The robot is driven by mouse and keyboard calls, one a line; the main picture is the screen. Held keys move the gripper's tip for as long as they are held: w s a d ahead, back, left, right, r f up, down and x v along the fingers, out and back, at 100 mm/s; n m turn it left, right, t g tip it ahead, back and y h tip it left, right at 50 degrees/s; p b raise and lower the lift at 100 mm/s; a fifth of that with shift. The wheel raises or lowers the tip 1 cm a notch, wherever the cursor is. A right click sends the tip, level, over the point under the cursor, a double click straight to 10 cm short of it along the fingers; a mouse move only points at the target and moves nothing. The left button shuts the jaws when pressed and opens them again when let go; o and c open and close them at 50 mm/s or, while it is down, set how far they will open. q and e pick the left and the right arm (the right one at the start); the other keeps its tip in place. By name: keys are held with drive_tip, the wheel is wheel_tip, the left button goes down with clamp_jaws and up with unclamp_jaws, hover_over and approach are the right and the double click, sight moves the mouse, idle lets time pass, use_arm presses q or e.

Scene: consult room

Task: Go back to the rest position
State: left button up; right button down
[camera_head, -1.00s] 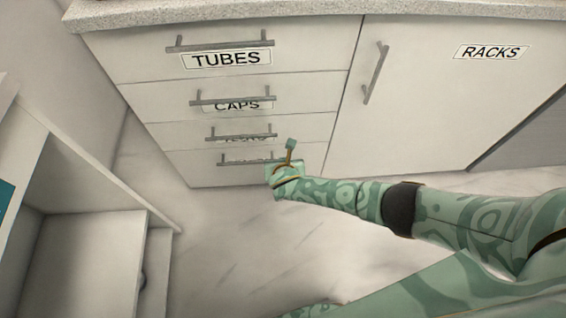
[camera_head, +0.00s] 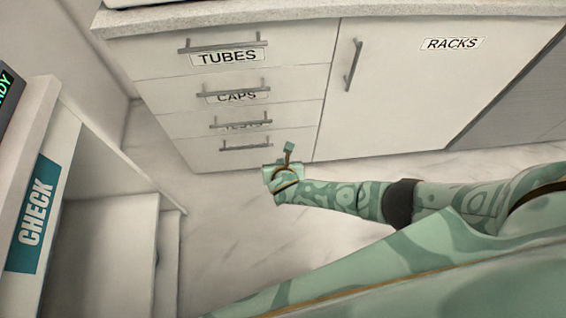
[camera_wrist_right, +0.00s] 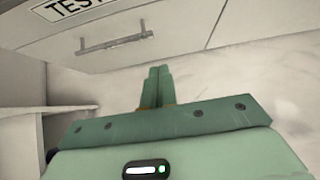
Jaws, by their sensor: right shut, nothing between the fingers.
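My right gripper (camera_head: 287,152) is at the end of my green patterned right arm, which reaches in from the right. It appears in front of the lower right of the drawer stack, and I see no contact with it. In the right wrist view its two fingers (camera_wrist_right: 157,75) are together with nothing between them. My left gripper is not in view.
A white cabinet has drawers labelled TUBES (camera_head: 229,56) and CAPS (camera_head: 237,96), two lower drawers, and a RACKS door (camera_head: 415,90), all closed. A white unit with a CHECK sign (camera_head: 34,212) stands at left. Pale floor (camera_head: 225,235) lies between them.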

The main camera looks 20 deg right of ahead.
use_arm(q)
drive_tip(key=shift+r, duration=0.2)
use_arm(e)
drive_tip(key=shift+s+r, duration=0.2)
drive_tip(key=shift+s, duration=0.1)
